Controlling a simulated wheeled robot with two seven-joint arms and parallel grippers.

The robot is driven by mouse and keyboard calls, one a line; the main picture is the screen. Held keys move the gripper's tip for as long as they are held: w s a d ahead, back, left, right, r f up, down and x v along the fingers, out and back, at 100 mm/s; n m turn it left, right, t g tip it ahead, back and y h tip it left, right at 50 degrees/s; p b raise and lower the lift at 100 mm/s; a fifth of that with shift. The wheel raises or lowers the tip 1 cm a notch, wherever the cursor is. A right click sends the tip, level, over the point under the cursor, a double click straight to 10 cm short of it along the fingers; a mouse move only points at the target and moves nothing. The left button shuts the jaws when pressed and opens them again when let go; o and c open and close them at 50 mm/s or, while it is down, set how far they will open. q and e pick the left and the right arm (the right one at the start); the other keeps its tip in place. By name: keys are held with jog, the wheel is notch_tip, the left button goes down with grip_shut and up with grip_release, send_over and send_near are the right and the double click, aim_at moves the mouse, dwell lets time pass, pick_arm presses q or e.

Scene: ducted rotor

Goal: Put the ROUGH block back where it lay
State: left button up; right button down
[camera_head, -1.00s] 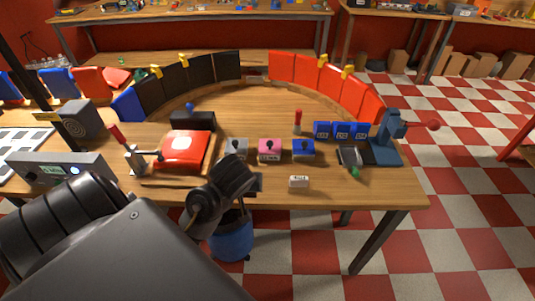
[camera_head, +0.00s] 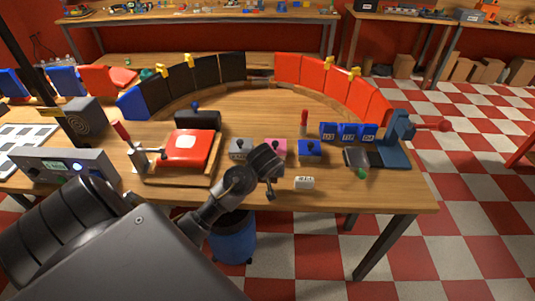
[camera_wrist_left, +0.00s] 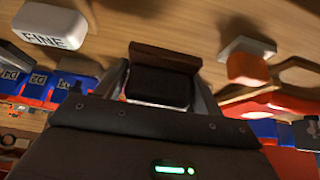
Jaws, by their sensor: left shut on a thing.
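My left gripper (camera_head: 270,180) is over the near part of the workbench, in front of the pink box (camera_head: 276,147). In the left wrist view, its jaws (camera_wrist_left: 160,88) are shut on a dark block with a brown edge (camera_wrist_left: 165,57). No lettering shows on the held block, so I cannot confirm that it is the ROUGH one. A white block (camera_head: 304,182) lies near the bench's front edge, right of the gripper. The wrist view shows a white block marked FINE (camera_wrist_left: 50,25). My right gripper is not in view.
A grey box (camera_head: 239,149) and a blue box (camera_head: 309,151) stand behind the gripper. A red-topped device (camera_head: 188,148) is at the left; a blue lever press (camera_head: 398,135) is at the right. Bare bench top (camera_head: 400,195) lies at front right.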

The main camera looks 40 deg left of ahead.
pick_arm(q)
jog(key=shift+w+f, duration=0.2)
jog(key=f+p, duration=0.2)
jog(key=shift+w+a+f, duration=0.15)
jog(key=shift+w+f, duration=0.2)
jog(key=shift+f, duration=0.4)
jog(key=shift+f, duration=0.15)
jog(key=shift+f+b, duration=0.3)
jog(key=shift+f, duration=0.1)
jog(key=shift+s, duration=0.1)
